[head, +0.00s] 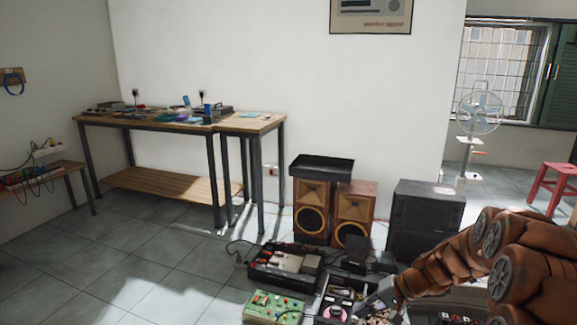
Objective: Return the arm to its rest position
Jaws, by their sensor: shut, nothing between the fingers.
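My arm comes in from the right edge as thick brown segments and reaches left and down. My gripper (375,300) is at its end, low in the view, above or beside an open dark box (338,288) on the floor. The fingers are small and partly blurred against the things behind them. They look shut, and I see nothing held. My arm hides part of the floor at the lower right.
A green device (272,308) and a dark audio case (285,266) lie on the floor near the gripper. Wooden speakers (314,208) and a dark cabinet (425,218) stand behind. A workbench (253,124) is at the back wall. The tiled floor at left is clear.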

